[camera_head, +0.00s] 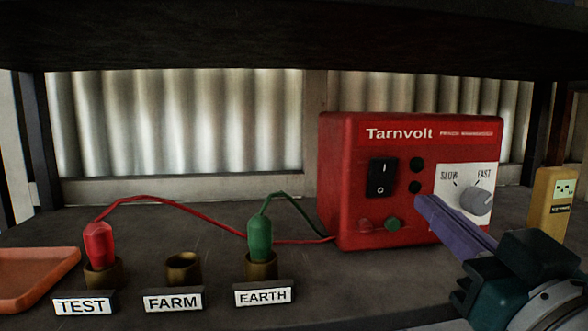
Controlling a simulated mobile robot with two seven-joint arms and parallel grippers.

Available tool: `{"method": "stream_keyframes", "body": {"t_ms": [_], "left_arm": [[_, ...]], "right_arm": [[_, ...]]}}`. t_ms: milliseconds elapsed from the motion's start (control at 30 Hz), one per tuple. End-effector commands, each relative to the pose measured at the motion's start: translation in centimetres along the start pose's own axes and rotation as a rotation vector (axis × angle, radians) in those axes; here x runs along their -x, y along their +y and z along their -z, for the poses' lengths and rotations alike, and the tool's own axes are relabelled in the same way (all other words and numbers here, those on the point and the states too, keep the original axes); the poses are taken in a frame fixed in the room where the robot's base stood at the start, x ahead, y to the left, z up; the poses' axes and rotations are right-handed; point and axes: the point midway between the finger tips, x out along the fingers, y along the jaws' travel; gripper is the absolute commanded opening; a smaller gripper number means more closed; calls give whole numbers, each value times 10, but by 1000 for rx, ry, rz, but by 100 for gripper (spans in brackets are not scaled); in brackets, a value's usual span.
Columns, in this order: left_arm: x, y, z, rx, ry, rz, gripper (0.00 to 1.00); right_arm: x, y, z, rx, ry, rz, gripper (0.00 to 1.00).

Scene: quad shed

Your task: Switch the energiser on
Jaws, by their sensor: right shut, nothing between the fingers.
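The energiser (345,215) is a red box marked Tarnvolt, standing on the shelf at right of centre. Its black rocker switch (381,178) is on the left of the front face, marked I above and O below; I cannot tell which way it is pressed. Two dark round spots, perhaps lamps (416,164), sit right of the switch and look unlit. A grey knob (475,201) is on a white SLOW–FAST panel. My right gripper (422,203) is shut and empty, its purple fingertips in front of the box, right of and below the switch. My left gripper is out of view.
A red plug (99,243) stands in the TEST socket and a green plug (260,238) in the EARTH socket, with leads to the box. The FARM socket (183,268) is empty. An orange tray (35,275) is at left, a yellow device (552,205) at right. A dark shelf (290,40) hangs overhead.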

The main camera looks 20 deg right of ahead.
Motion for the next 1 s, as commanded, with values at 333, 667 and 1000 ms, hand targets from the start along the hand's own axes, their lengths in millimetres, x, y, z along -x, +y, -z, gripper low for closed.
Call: {"method": "stream_keyframes", "body": {"t_ms": [333,667,1000], "left_arm": [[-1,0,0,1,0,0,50],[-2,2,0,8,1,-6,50],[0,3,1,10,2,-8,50]], "right_arm": [[-69,0,1,1,3,0,0],[-96,0,0,1,0,0,0],[-96,0,1,0,-2,0,0]]}}
